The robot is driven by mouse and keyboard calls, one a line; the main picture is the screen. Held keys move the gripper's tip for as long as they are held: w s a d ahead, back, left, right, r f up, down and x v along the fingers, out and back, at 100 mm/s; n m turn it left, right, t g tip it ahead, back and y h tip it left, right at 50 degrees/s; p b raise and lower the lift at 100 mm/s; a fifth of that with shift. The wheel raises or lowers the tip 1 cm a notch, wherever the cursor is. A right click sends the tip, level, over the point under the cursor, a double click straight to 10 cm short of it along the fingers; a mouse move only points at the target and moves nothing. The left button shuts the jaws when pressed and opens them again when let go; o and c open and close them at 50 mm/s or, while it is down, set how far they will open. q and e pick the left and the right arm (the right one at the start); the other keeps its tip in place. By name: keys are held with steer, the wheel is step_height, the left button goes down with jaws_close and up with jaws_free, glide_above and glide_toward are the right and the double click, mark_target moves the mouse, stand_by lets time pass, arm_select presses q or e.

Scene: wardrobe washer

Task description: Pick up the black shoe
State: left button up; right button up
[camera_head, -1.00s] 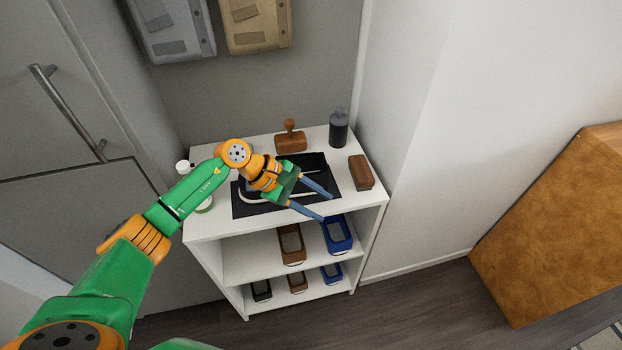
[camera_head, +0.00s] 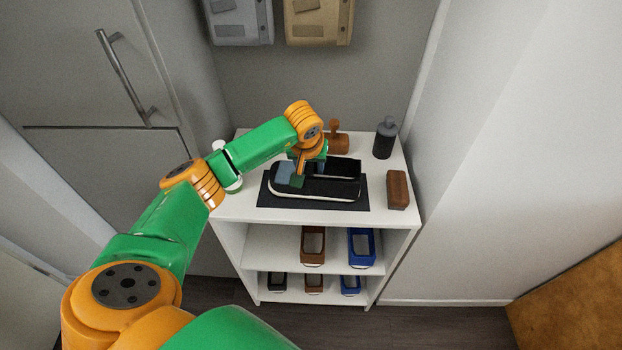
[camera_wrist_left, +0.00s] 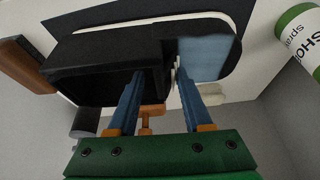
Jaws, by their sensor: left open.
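The black shoe (camera_head: 343,186) has a pale sole edge and a blue-grey front part. It lies on a dark mat (camera_head: 315,202) on top of a white shelf unit. My left gripper (camera_head: 306,172) is open, pointing down at the shoe near its middle. In the left wrist view the shoe (camera_wrist_left: 100,58) fills the upper middle, and the two blue fingers (camera_wrist_left: 161,76) reach to it, spread apart. I cannot tell whether they touch it. My wrist hides part of the shoe in the head view. My right gripper is out of view.
A brown brush (camera_head: 338,143), a dark bottle (camera_head: 384,140) and a brown block (camera_head: 397,189) stand behind and right of the shoe. A shoe spray can (camera_wrist_left: 302,38) stands close by. Several brown, blue and black shoes fill the lower shelves. Walls enclose the back and right.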

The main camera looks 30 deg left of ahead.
arm_select(q)
jaws_close()
stand_by(1.3)
